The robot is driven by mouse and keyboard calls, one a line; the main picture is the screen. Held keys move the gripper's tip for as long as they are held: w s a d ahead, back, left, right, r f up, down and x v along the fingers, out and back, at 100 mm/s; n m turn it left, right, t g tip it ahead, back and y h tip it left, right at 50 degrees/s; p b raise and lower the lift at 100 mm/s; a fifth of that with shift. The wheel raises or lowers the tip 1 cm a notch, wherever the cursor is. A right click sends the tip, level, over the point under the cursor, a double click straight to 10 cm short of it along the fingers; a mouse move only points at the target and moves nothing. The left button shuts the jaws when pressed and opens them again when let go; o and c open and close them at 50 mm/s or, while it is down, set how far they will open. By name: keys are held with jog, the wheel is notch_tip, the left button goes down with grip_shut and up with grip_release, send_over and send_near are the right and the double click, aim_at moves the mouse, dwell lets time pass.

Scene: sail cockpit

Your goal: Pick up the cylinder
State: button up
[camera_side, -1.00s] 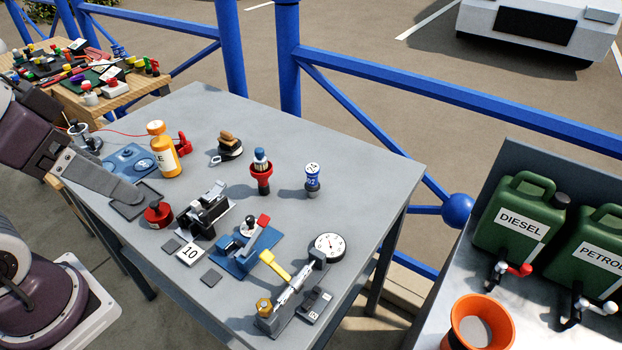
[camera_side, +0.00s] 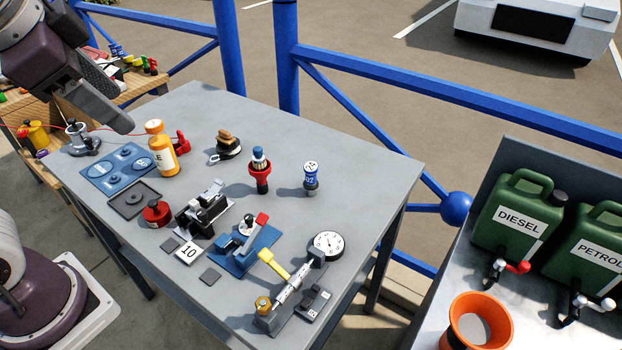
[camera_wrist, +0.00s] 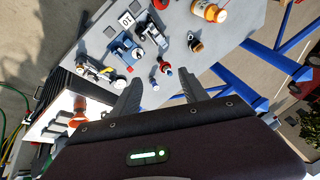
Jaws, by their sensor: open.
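A short blue cylinder (camera_side: 311,180) with a white top and label stands upright on the grey table (camera_side: 365,190). In the wrist view it appears small (camera_wrist: 155,86), between the finger ends in the picture. A second blue cylindrical piece (camera_side: 259,157) sits upright in a red holder (camera_side: 261,180) just left of it; this holder shows in the wrist view too (camera_wrist: 165,68). The frames do not settle which one is meant. My gripper (camera_side: 122,112) is high over the table's left end, well away from both. In the wrist view its fingers (camera_wrist: 159,81) are apart and empty.
An orange bottle (camera_side: 161,150), a blue tray (camera_side: 115,168), a black clamp (camera_side: 203,212) and a dial gauge (camera_side: 328,245) share the table. A blue railing (camera_side: 450,95) runs behind it. Green fuel cans (camera_side: 517,215) stand right. Around the blue cylinder, the surface is clear.

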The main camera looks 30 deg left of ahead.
jog(key=w+a+m+y, duration=0.2)
jog(key=w+m, duration=0.5)
jog(key=w, duration=0.3)
jog(key=m+t+y, duration=0.2)
jog(key=m+t, duration=0.5)
jog(key=m, duration=1.2)
send_over(310, 182)
notch_tip(310, 182, down, 3)
jog(key=f, duration=2.8)
jog(key=shift+s+d+f, duration=0.15)
jog(key=shift+s+f, duration=0.05)
jog(key=shift+f, duration=0.15)
jog(key=x, duration=0.4)
jog(key=shift+w+f, duration=0.15)
jog(key=shift+w, duration=0.05)
jog(key=shift+w+a+f, duration=0.1)
jog(key=shift+w+a, duration=0.1)
jog(key=shift+a, duration=0.05)
grip_shut()
